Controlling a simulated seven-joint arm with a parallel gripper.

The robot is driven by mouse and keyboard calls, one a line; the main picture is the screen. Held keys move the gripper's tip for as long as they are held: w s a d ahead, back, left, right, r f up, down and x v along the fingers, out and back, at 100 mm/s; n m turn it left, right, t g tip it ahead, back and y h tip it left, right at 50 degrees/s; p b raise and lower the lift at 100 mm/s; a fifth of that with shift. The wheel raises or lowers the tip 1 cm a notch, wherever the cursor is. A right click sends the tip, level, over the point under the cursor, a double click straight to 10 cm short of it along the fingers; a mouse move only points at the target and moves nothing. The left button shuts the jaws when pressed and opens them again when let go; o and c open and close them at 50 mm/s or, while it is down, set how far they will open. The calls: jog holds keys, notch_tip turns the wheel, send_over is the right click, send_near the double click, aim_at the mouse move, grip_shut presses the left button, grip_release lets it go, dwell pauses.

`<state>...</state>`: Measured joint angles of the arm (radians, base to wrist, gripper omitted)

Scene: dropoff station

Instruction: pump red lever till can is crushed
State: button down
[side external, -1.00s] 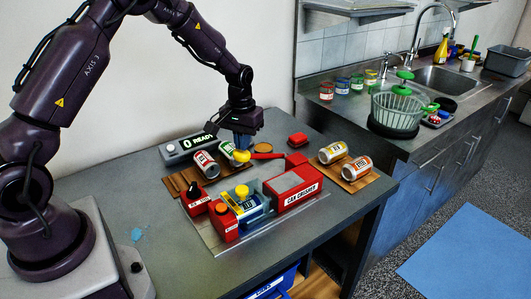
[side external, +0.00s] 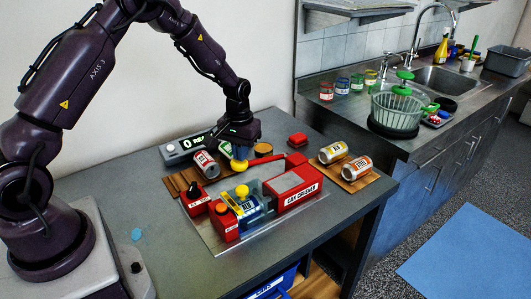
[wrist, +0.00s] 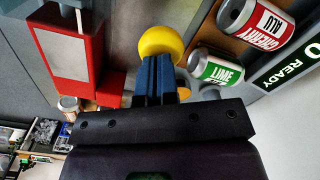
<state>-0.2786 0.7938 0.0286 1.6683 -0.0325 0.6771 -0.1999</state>
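The red lever (side external: 268,160) reaches out left from the red can crusher (side external: 297,193) and ends in a yellow ball knob (side external: 239,165). My gripper (side external: 239,154) is directly above the knob, its blue fingers pointing down at it. In the wrist view the fingers (wrist: 157,65) are close together, with their tips against or just over the yellow knob (wrist: 160,42). A blue can (side external: 247,203) sits in the crusher's clear-sided chamber; my view of its shape is partly blocked.
Lime and cherry cans (wrist: 218,66) (wrist: 258,24) lie on a wooden rack behind. Two cans (side external: 333,152) (side external: 356,167) lie on another board at right. A display (side external: 188,145) stands at the back, partly covered by my arm.

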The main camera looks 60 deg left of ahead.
aim_at(241, 168)
jog(key=shift+s+f, duration=0.15)
jog(key=shift+f, duration=1.35)
jog(key=shift+f, duration=1.15)
jog(key=r, duration=0.5)
jog(key=w+r, duration=0.1)
jog(key=r, duration=0.2)
jog(key=shift+r, duration=0.15)
jog(key=shift+s+f, duration=0.2)
jog(key=shift+f, duration=0.6)
jog(key=shift+s+f, duration=0.15)
jog(key=shift+f, duration=0.7)
